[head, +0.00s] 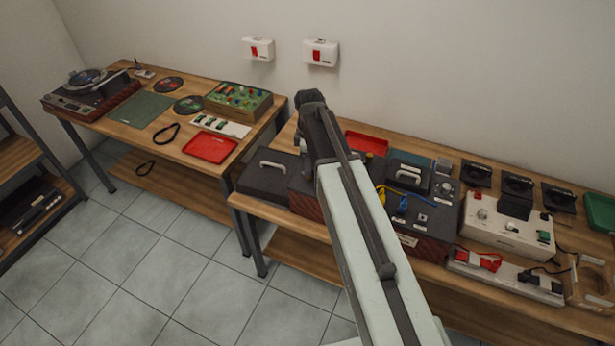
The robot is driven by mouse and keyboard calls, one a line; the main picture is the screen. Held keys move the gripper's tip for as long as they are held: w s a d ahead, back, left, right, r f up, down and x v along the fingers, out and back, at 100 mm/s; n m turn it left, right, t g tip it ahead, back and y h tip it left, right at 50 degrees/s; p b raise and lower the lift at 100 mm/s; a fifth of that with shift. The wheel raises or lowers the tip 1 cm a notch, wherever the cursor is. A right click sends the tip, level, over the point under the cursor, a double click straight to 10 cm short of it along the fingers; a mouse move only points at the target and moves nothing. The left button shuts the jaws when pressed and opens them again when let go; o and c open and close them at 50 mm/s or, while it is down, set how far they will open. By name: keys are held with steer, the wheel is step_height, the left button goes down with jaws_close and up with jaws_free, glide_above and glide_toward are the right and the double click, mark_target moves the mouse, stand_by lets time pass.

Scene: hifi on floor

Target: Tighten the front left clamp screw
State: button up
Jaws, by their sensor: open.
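My arm reaches up and away from the bottom of the head view, over the right-hand bench. My gripper (311,97) is at its far end, small and dark, seen from behind. It is open, and I see nothing held in it. It appears above the bench's left part, but its height over the things there is hard to judge. I cannot make out the front left clamp screw; it may be too small or hidden behind my arm. A dark box with wood-coloured sides (425,222), partly behind my arm, carries small fittings and blue and yellow leads.
The right bench also holds a dark case with a handle (272,174), a red tray (367,143), a white switch box (507,228) and a terminal strip (505,277). The left bench holds a turntable (90,90) and another red tray (210,147). Tiled floor (170,270) is clear.

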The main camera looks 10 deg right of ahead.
step_height(320, 180, down, 4)
steer(key=shift+r+b, duration=0.1)
steer(key=shift+b, duration=1.1)
steer(key=shift+r, duration=0.15)
jaws_close()
